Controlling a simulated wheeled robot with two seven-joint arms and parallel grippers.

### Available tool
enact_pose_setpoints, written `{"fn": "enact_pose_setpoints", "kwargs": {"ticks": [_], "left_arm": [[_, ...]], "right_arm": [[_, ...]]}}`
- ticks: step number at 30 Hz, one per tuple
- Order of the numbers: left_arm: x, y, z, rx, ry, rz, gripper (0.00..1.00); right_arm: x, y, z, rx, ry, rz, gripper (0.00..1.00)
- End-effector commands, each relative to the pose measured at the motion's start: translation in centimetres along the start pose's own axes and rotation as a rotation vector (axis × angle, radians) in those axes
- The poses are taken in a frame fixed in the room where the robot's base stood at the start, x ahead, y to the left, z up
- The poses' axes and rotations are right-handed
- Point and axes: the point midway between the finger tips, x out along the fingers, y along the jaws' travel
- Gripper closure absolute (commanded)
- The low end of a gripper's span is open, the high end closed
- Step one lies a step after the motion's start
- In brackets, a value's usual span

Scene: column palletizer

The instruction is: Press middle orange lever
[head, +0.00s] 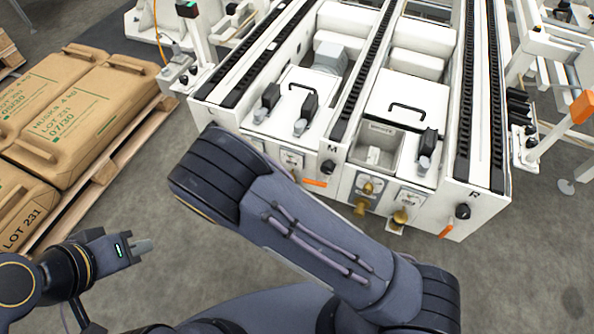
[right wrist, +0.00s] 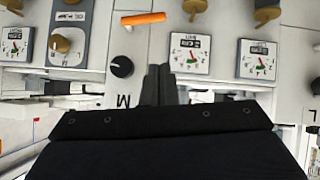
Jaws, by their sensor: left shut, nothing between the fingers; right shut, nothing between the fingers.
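The middle orange lever (head: 315,183) sits on the white machine's front below the letter M, partly beside my right arm. In the right wrist view it is a short horizontal orange bar (right wrist: 144,18) near the top. My right gripper (right wrist: 160,72) is shut and empty, its fingertips lower in the picture than the lever and apart from it in the image; depth is hard to tell. In the head view the right gripper is hidden behind my arm. My left gripper (head: 141,247) is shut and empty, over the floor at the lower left.
A black knob (right wrist: 122,66) and a dial gauge (right wrist: 190,54) flank the right fingertips. Brass valves (head: 401,216) and another orange lever (head: 445,231) are further right on the machine. Brown sacks (head: 75,115) lie on a pallet at left.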

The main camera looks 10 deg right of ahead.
Motion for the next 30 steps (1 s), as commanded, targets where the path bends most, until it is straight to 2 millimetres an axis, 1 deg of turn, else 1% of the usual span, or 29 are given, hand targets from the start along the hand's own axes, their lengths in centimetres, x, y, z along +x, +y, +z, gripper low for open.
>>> {"fn": "enact_pose_setpoints", "kwargs": {"ticks": [1,5,14,17,20,23,30], "left_arm": [[-0.3,0.1,-0.1,0.000,0.000,0.000,1.00],[-0.4,0.2,-0.2,0.000,0.000,0.000,1.00],[-0.3,0.1,-0.1,0.000,0.000,0.000,1.00],[-0.2,0.1,-0.1,0.000,0.000,0.000,1.00],[0.1,-0.1,0.1,0.000,0.000,0.000,1.00],[0.6,-0.3,0.3,0.000,0.000,0.000,1.00],[2.0,-0.9,1.0,0.000,0.000,0.000,1.00]], "right_arm": [[-0.1,0.2,-0.1,-0.013,0.023,0.015,1.00],[-0.1,0.6,-0.1,-0.023,0.050,0.038,1.00],[0.0,0.6,0.0,-0.022,0.050,0.039,1.00],[0.4,0.6,0.0,-0.022,0.050,0.039,1.00],[1.4,0.7,0.1,-0.021,0.050,0.041,1.00],[3.2,0.7,0.1,-0.022,0.051,0.041,1.00],[8.5,0.9,-0.1,-0.023,0.051,0.041,1.00]]}}
